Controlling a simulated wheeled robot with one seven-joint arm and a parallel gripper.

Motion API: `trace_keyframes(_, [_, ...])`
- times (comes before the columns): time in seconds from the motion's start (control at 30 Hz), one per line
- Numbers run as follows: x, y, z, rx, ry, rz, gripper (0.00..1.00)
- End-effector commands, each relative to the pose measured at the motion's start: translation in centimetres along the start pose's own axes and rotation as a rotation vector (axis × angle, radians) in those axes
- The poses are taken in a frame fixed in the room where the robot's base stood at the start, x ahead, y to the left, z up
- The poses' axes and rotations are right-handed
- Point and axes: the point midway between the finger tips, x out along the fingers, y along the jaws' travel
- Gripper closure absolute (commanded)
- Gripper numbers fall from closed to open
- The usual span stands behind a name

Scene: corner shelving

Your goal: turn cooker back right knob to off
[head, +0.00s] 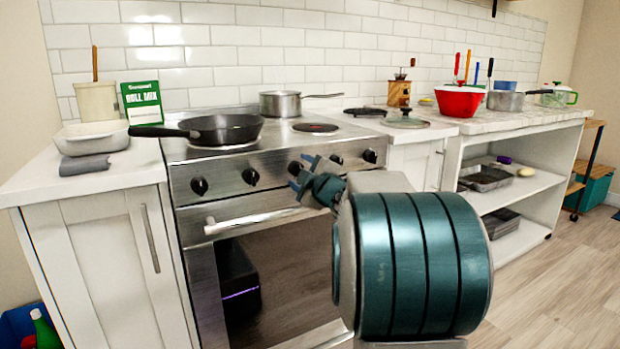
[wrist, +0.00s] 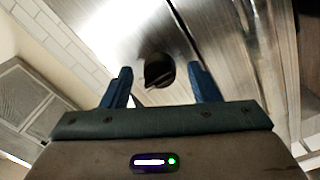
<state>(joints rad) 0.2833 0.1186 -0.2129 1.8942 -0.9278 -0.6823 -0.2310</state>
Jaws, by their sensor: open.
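The steel cooker (head: 240,155) stands in the middle of the head view. Its front panel has a row of black knobs, among them a left one (head: 199,186), a second one (head: 250,176) and the rightmost one (head: 369,155). Which knob is the back right one cannot be told from markings. My gripper (head: 301,172) is open with blue fingers in front of the panel, by the middle knob (head: 295,167), which it partly covers. In the wrist view one black knob (wrist: 158,70) shows between the spread fingertips of my gripper (wrist: 159,73); contact cannot be told.
A black frying pan (head: 222,129) sits on the left of the hob, and a saucepan (head: 281,103) at the back. A dark reddish burner (head: 315,128) is bare at the right. The oven handle (head: 255,219) runs below the knobs. Counters flank the cooker.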

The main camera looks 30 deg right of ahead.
Motion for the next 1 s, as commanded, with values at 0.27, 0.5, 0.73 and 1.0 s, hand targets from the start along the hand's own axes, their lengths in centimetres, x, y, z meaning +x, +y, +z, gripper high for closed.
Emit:
trace_keyframes(0.27, [-4.3,0.4,-0.2,0.000,-0.001,0.002,0.45])
trace_keyframes(0.5, [-9.7,0.3,-0.1,0.001,-0.002,0.002,0.45])
trace_keyframes(0.73, [-12.9,0.2,0.0,0.000,-0.003,0.001,0.45])
trace_keyframes(1.0, [-13.6,0.0,0.0,-0.001,0.000,0.000,0.45])
